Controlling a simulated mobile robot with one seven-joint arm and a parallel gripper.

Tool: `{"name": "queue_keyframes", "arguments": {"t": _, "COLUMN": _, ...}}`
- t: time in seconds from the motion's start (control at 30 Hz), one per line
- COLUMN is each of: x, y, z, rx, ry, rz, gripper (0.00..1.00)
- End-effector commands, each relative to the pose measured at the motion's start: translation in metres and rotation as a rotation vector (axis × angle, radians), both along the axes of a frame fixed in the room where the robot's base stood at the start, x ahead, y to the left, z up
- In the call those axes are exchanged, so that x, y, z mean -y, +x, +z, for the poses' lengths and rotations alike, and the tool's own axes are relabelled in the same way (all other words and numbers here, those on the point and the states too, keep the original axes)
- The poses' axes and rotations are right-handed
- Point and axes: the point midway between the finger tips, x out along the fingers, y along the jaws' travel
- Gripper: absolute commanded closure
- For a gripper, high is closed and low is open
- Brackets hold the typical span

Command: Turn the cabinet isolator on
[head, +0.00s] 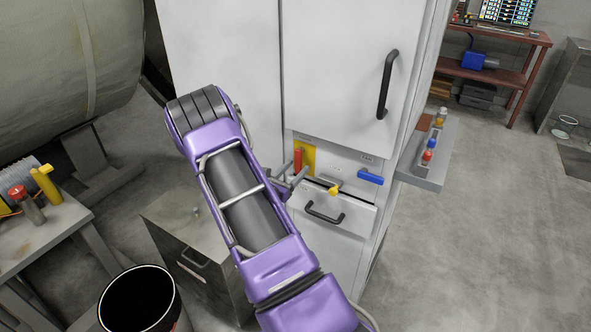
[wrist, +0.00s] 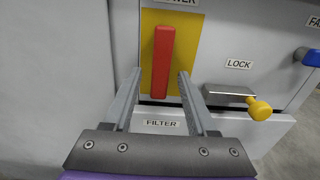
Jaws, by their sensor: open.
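The white cabinet (head: 345,60) stands ahead of me. On its lower front panel a red lever handle (wrist: 162,62) hangs vertically on a yellow plate (wrist: 187,45); the label above it is partly cut off. The red handle (head: 298,160) and yellow plate (head: 309,155) also show in the head view, partly beside my arm. In the wrist view my gripper (wrist: 157,85) is open, with one finger on each side of the red handle's lower part. Nothing is clamped. I cannot tell whether the fingers touch the handle.
Right of the plate are a yellow knob (wrist: 260,108) by the LOCK label and a blue handle (head: 370,177). A drawer (head: 350,212) marked FILTER lies below. A side shelf (head: 430,165) holds small coloured items.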

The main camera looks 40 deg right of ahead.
Motion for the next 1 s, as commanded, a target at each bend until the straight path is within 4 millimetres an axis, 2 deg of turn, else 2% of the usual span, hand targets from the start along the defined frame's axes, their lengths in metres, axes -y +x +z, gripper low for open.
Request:
{"name": "queue_keyframes", "arguments": {"t": 0.33, "x": 0.0049, "y": 0.0016, "z": 0.0002, "rx": 0.000, "ry": -0.001, "rz": -0.001, "gripper": 0.43}}
{"name": "queue_keyframes", "arguments": {"t": 0.37, "x": 0.0048, "y": 0.0015, "z": 0.0002, "rx": 0.000, "ry": -0.001, "rz": -0.001, "gripper": 0.46}}
{"name": "queue_keyframes", "arguments": {"t": 0.67, "x": 0.0045, "y": 0.0015, "z": 0.0002, "rx": 0.000, "ry": -0.001, "rz": -0.001, "gripper": 1.00}}
{"name": "queue_keyframes", "arguments": {"t": 1.0, "x": 0.0043, "y": 0.0016, "z": 0.0002, "rx": 0.000, "ry": -0.001, "rz": -0.001, "gripper": 1.00}}
